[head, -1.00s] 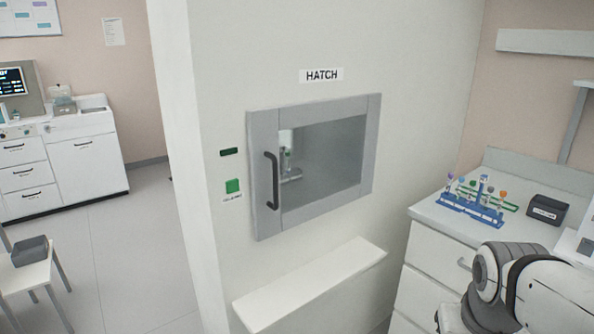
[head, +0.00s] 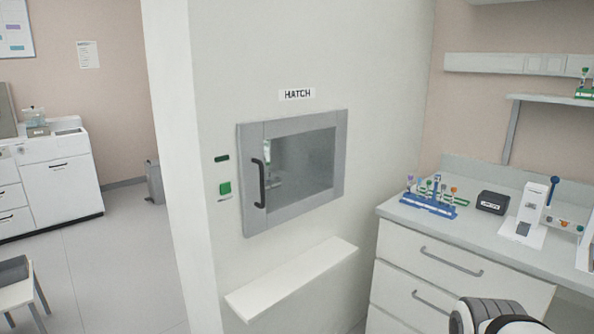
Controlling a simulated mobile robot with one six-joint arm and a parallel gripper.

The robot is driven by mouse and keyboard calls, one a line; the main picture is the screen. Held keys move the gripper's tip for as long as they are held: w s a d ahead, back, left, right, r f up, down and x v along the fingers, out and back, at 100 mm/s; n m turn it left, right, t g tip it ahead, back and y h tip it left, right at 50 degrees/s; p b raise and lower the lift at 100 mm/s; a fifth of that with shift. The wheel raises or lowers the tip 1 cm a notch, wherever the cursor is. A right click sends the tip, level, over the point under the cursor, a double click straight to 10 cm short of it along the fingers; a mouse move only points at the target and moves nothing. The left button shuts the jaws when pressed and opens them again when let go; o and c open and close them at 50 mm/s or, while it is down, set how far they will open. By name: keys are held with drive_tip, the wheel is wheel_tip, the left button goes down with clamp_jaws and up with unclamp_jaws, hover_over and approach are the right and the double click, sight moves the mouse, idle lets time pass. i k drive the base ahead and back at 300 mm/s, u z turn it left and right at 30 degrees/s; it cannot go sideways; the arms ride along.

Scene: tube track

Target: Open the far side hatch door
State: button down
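The hatch door (head: 302,165) is set in a white wall, under a sign reading HATCH. It has a grey frame and a dark glass pane, and it looks shut. Its black vertical handle (head: 259,183) is on the left side of the frame. Behind the pane a pale upright item with a green top shows dimly near the handle. Whether this is the near or far side door, I cannot tell. My gripper is out of view; only a part of my arm shows at the lower right edge, well away from the handle.
A green button (head: 225,188) and a dark green indicator (head: 222,158) are left of the hatch. A white ledge (head: 290,279) juts out below it. At right, a counter with drawers (head: 450,262) carries a blue tube rack (head: 428,205), a black box (head: 493,202) and a white device (head: 531,213). Open floor lies left.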

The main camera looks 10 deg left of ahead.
sight(251, 136)
drive_tip(key=u, duration=0.2)
drive_tip(key=i, duration=1.05)
drive_tip(key=u, duration=0.45)
